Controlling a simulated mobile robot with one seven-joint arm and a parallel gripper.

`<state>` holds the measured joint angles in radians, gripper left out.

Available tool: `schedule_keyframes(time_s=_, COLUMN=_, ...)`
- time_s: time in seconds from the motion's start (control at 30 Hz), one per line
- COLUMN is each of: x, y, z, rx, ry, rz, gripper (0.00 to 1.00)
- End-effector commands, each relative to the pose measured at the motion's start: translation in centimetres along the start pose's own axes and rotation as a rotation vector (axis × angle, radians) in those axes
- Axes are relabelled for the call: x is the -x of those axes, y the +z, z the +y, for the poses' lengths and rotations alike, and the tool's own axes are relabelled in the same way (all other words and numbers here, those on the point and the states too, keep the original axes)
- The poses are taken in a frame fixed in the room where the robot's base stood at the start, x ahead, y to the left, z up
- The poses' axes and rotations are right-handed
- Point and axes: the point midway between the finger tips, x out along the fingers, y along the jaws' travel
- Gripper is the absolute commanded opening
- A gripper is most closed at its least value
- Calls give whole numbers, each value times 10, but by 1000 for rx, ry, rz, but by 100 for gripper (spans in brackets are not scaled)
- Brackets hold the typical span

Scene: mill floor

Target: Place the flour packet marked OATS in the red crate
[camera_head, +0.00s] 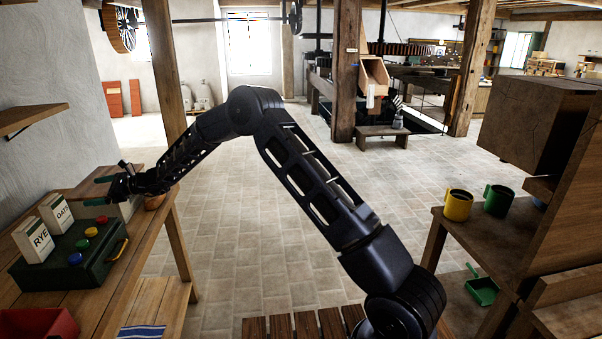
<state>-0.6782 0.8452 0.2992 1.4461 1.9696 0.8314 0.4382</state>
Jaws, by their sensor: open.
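The white packet marked OATS (56,213) stands upright at the back of a dark green box on the left bench. A similar packet marked RYE (34,241) stands just left of and nearer than it. The red crate (38,324) is at the bottom left, partly cut off by the picture's edge. My gripper (99,191) is open and empty, its green-tipped fingers pointing left. It is to the right of and a little beyond the OATS packet, apart from it in the picture.
The green box (85,270) has several coloured knobs on top and a handle on its right side. A wooden shelf (28,117) juts from the wall above. A blue-striped cloth (142,332) lies at the bottom. Yellow (458,206) and green (497,200) mugs stand on the right bench.

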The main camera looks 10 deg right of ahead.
Motion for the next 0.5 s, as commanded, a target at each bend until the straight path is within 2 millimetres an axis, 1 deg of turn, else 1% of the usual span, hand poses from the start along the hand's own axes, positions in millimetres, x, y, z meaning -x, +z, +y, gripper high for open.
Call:
schedule_keyframes(time_s=0.03, x=20, y=18, z=-6, rx=57, ry=12, rz=16, gripper=94)
schedule_keyframes(time_s=0.17, x=66, y=49, z=-11, rx=193, ry=52, rz=63, gripper=94)
schedule_keyframes(time_s=0.2, x=81, y=58, z=-13, rx=235, ry=64, rz=79, gripper=94)
schedule_keyframes(time_s=0.37, x=141, y=89, z=-13, rx=393, ry=114, rz=148, gripper=94)
schedule_keyframes(time_s=0.4, x=157, y=96, z=-13, rx=431, ry=126, rz=166, gripper=94)
schedule_keyframes(time_s=0.47, x=180, y=107, z=-11, rx=488, ry=146, rz=196, gripper=94)
schedule_keyframes(time_s=0.5, x=197, y=113, z=-9, rx=524, ry=158, rz=217, gripper=94)
